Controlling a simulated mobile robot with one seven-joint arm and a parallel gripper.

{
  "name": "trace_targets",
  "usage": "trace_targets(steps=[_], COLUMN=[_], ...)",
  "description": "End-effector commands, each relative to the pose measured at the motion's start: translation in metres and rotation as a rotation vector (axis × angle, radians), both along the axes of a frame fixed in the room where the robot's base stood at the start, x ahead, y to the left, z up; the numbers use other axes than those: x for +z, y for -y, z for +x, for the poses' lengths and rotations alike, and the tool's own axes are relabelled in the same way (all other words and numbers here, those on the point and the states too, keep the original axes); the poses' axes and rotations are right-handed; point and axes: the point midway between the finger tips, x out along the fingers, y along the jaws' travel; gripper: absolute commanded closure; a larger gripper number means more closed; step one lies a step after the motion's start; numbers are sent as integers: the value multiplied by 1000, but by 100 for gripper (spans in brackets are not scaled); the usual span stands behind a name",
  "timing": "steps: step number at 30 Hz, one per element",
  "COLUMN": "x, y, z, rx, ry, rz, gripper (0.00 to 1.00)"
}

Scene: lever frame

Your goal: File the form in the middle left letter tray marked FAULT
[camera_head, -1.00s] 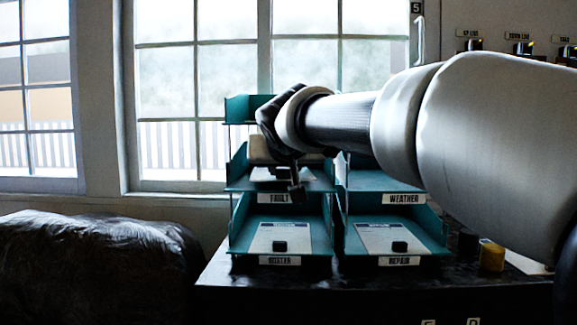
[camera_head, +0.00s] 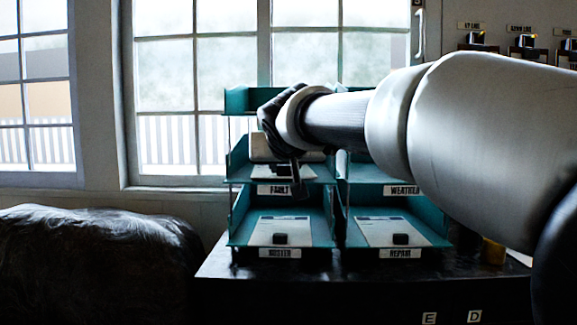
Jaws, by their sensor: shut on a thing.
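The middle left letter tray (camera_head: 238,172) is teal, with a FAULT label (camera_head: 273,189) on its front edge. My gripper (camera_head: 293,182) is at this tray's front opening, fingers pointing down and partly dark against it. It is shut on the form (camera_head: 268,172), a pale sheet partly hidden behind the fingers and the hand. The form shows inside the tray's outline, above the label. I cannot tell whether it touches the tray floor.
The lower left tray (camera_head: 234,237) and the lower right REPAIR tray (camera_head: 440,239) each hold a sheet with a black block. The WEATHER label (camera_head: 402,190) is beside FAULT. My arm covers much of the right side. A dark covered lump (camera_head: 95,255) stands at left.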

Motion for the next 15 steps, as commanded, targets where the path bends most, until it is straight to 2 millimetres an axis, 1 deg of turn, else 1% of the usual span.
trace_targets(steps=[15], x=[-7], y=[0], z=[0], rx=[0], ry=[0], rz=[0], gripper=[100])
